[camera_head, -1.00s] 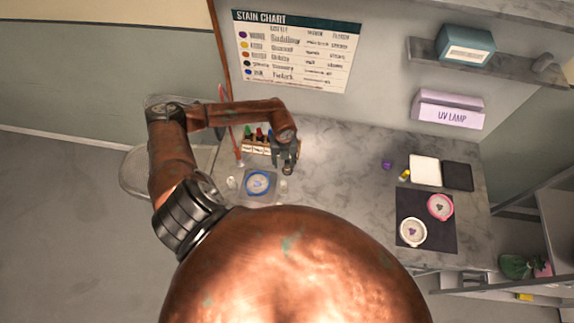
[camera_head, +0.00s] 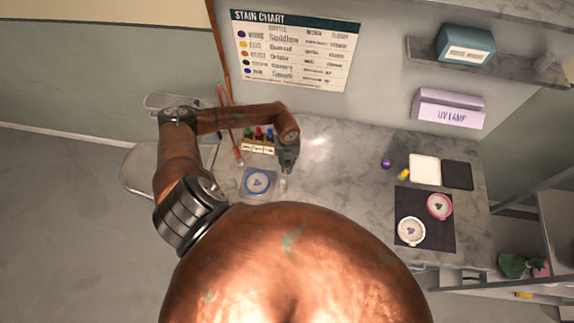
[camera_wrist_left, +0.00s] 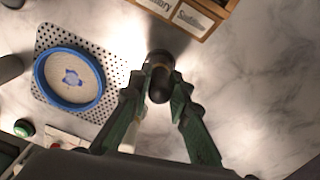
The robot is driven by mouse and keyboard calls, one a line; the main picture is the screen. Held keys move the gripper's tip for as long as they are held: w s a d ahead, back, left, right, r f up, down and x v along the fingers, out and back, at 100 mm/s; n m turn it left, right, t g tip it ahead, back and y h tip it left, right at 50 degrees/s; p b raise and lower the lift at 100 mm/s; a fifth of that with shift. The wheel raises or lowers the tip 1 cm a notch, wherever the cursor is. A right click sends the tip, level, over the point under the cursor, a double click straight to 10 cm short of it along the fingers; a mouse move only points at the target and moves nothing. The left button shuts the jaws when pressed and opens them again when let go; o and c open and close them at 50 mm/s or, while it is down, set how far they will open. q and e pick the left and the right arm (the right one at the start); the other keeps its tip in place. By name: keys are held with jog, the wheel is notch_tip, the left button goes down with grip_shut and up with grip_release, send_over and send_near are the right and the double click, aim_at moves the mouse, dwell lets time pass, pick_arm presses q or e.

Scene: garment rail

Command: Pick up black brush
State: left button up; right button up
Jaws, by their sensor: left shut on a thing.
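My left gripper (camera_head: 287,167) is over the marble counter, just right of the bottle rack. In the left wrist view, its green fingers (camera_wrist_left: 159,88) are shut on the black brush (camera_wrist_left: 159,84). The brush shows as a dark rounded cylinder with a thin tan band, seen nearly end-on between the fingertips. Its lower part is hidden, so I cannot tell whether it touches the counter. In the head view I cannot make the brush out apart from the gripper. My right gripper is not in view.
A wooden rack (camera_head: 258,147) of coloured bottles stands beside the gripper. A blue-rimmed dish (camera_head: 257,182) sits on a perforated plate (camera_wrist_left: 112,67). A dark mat (camera_head: 426,238) with two round dishes lies to the right. The counter's middle (camera_head: 340,170) is clear.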

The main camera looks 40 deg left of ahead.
pick_arm(q)
jog(key=shift+s+r, duration=0.1)
jog(key=shift+s, duration=0.05)
grip_shut()
jog(key=shift+w, duration=0.2)
jog(key=shift+s+r+b, duration=0.1)
jog(key=shift+r+b, duration=0.4)
jog(key=shift+r, duration=0.1)
jog(key=s+d+r+b, duration=0.5)
jog(key=s+d+r, duration=0.2)
jog(key=s+r, duration=0.4)
jog(key=shift+s+d+r, duration=0.3)
jog(key=shift+s+r, duration=0.05)
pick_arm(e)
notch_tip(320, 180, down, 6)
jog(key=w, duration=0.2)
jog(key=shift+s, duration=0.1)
